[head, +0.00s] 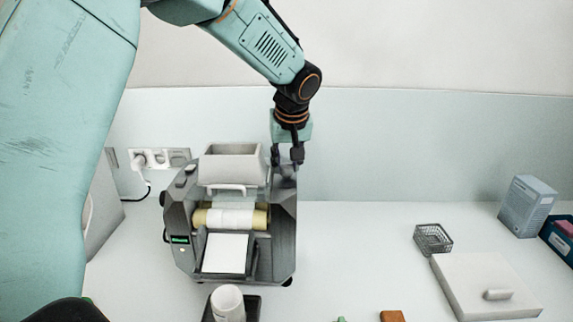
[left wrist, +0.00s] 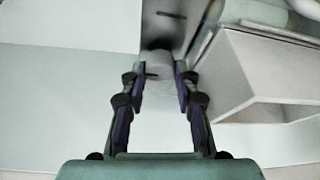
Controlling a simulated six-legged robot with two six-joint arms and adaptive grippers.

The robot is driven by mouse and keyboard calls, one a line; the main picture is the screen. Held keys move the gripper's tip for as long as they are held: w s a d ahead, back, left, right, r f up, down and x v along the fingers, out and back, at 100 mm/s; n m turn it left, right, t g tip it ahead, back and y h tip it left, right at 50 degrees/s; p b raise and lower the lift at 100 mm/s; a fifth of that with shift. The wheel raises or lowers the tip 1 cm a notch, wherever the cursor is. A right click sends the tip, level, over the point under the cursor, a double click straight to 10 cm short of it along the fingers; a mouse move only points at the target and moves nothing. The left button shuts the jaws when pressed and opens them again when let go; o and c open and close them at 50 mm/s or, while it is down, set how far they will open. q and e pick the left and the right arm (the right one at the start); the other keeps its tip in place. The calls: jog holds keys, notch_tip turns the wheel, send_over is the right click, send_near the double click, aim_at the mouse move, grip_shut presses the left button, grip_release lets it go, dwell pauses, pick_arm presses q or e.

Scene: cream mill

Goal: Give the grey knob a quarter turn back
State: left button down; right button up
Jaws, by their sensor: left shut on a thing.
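The mill (head: 180,215) is a dark grey machine with a pale hopper (head: 232,165) on top and cream rollers (head: 230,217) in front. My left gripper (head: 286,158) reaches down from above to the mill's back right corner. In the left wrist view, the grey knob (left wrist: 157,62) sits between the fingertips of my left gripper (left wrist: 161,80), which is shut on it. A dark line marks the knob's face. In the head view the knob is mostly hidden by the fingers. My right gripper is not in view.
A white cup (head: 228,303) on a dark base stands in front of the mill. To the right are a wire basket (head: 433,239), a white slab (head: 470,285) with a small roll, and a grey box (head: 528,205). Wall sockets (head: 158,158) are behind left.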

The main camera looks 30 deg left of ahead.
pick_arm(q)
jog(key=shift+s+f, duration=0.2)
jog(key=shift+f, duration=0.05)
jog(key=c, duration=1.4)
grip_release()
jog(key=o, duration=0.4)
jog(key=shift+d+r, duration=0.15)
jog(key=shift+r, duration=0.1)
jog(key=shift+w, duration=0.1)
jog(key=v, duration=1.2)
jog(key=shift+f, duration=0.15)
